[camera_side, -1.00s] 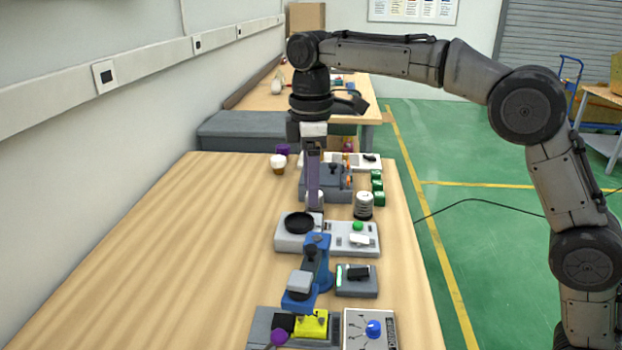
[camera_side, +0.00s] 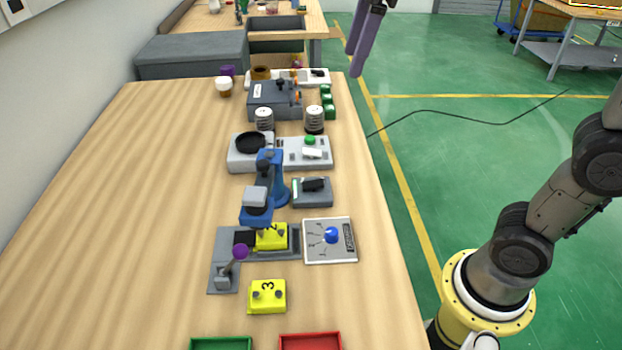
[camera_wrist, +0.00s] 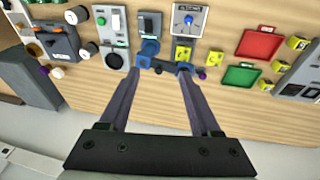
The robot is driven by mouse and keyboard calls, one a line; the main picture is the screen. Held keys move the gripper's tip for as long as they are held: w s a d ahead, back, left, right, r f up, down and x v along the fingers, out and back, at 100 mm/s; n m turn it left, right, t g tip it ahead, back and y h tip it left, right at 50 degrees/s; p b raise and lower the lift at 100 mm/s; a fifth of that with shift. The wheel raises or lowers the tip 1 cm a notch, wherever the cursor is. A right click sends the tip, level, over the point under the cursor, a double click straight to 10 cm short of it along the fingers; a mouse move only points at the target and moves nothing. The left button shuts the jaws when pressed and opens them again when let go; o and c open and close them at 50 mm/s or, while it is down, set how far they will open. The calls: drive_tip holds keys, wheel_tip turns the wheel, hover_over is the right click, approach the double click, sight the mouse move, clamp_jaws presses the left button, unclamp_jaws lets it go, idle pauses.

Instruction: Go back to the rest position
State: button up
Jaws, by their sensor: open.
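My gripper (camera_side: 370,42) hangs at the top of the side view, over the floor beyond the right edge of the wooden table (camera_side: 150,210). Its two long purple-grey fingers are apart with nothing between them. In the wrist view my gripper (camera_wrist: 158,72) is open and empty, high above the table. The fingertips overlap the blue press (camera_wrist: 149,50) only in the picture. Most of my arm is out of the side view.
On the table stand a blue press (camera_side: 268,180), a grey scale unit (camera_side: 312,152), a dial panel (camera_side: 330,240), a yellow block marked 3 (camera_side: 267,296), and green (camera_side: 220,344) and red (camera_side: 310,343) trays. The table's left part is bare.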

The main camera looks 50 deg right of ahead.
drive_tip(key=s+d+f+m+t, duration=0.2)
drive_tip(key=s+f+m, duration=0.6)
drive_tip(key=s+f, duration=0.7)
drive_tip(key=shift+s+d+m+t, duration=0.15)
drive_tip(key=shift+d+m+t, duration=0.2)
drive_tip(key=shift+d, duration=0.45)
